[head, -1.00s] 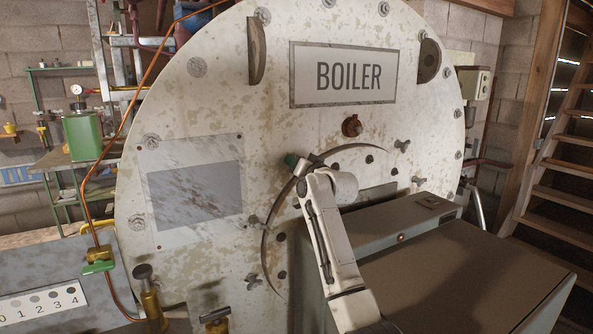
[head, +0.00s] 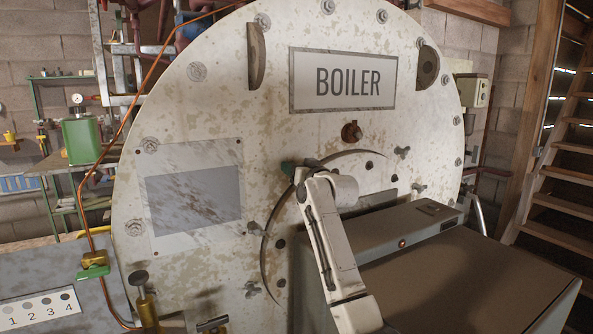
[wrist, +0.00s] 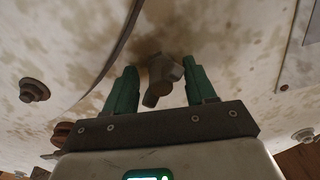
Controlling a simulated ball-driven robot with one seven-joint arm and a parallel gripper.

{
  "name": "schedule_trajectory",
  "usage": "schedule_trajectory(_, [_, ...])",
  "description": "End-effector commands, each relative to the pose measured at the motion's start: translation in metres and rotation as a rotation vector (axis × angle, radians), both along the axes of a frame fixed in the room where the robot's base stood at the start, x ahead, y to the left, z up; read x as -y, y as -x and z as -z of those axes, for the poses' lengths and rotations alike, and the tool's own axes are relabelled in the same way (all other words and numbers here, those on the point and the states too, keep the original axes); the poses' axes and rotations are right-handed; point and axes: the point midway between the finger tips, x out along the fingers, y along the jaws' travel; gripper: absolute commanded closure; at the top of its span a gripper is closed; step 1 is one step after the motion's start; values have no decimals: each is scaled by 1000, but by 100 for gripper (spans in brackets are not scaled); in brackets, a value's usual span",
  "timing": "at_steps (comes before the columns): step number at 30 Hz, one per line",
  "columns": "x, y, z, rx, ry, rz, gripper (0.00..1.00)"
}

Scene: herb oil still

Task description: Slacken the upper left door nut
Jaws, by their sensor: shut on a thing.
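The upper left door nut (wrist: 163,76) is a grey wing nut on the stained off-white boiler front in the wrist view. My gripper (wrist: 160,86) has its two green fingers on either side of the nut, shut on it. One wing of the nut points down between the fingers. In the head view my gripper (head: 289,168) is at the upper left of the round door's curved edge (head: 340,156), and it hides the nut there.
Other wing nuts sit at the right (head: 402,152), lower left (head: 254,229) and bottom left (head: 252,289). A red-brown fitting (head: 351,131) juts out above the door. A grey box (head: 470,265) stands in front at the right.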

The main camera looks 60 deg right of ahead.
Motion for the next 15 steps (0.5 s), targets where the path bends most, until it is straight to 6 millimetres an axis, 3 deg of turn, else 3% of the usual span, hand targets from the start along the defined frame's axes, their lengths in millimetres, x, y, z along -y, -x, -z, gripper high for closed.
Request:
schedule_trajectory(4, [1,0,4,-11,2,2,75])
schedule_trajectory(5, [1,0,4,-11,2,2,44])
schedule_trajectory(6, [1,0,4,-11,2,2,40])
schedule_trajectory(11, [0,0,3,-7,0,1,25])
schedule_trajectory(15, [0,0,2,-5,0,0,25])
